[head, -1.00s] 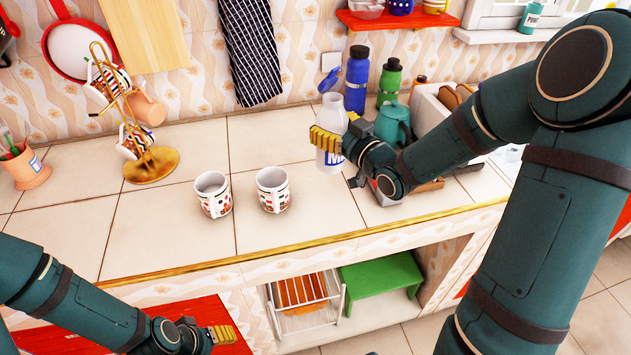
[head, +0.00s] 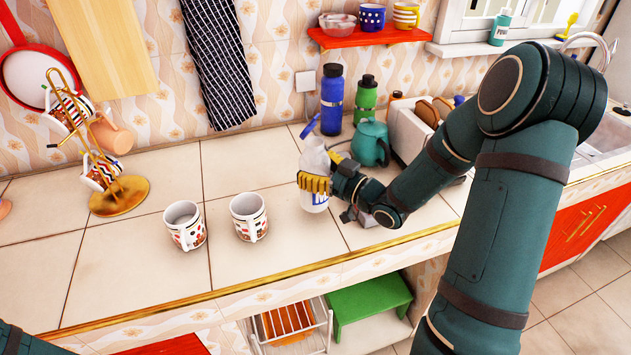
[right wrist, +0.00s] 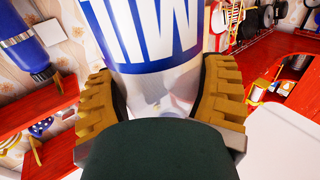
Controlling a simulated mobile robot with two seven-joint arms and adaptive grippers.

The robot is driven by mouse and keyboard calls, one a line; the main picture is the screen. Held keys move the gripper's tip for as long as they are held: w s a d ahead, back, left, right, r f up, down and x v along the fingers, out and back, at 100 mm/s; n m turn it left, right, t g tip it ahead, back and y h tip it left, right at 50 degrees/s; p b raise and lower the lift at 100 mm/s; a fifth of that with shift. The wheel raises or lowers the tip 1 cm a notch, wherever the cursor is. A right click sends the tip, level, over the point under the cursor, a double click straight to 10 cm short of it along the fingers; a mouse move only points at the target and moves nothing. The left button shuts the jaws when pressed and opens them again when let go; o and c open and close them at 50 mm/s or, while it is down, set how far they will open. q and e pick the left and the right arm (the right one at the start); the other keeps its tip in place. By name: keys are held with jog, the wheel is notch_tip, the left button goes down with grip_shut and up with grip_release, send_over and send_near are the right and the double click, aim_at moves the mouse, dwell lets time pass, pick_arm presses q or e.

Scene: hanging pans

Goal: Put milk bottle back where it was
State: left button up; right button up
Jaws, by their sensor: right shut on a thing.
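The milk bottle (head: 315,166) is white and translucent with a blue-lettered label, upright at the counter's middle right in the head view. In the right wrist view the bottle (right wrist: 150,40) fills the space between the fingers (right wrist: 155,95). I cannot tell whether its base touches the counter. My left gripper is out of view; only a bit of my left arm shows at the lower left corner.
Two patterned mugs (head: 185,227) (head: 249,217) stand left of the bottle. A blue bottle (head: 332,100), a green bottle (head: 365,99) and a teal teapot (head: 370,143) stand behind it. A gold mug stand (head: 119,196) is at the left. Counter (head: 140,265) in front is clear.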

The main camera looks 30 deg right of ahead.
jog(key=shift+f+b, duration=0.3)
jog(key=shift+f, duration=1.2)
jog(key=shift+f, duration=0.15)
jog(key=o, duration=1.2)
jog(key=shift+o, duration=0.2)
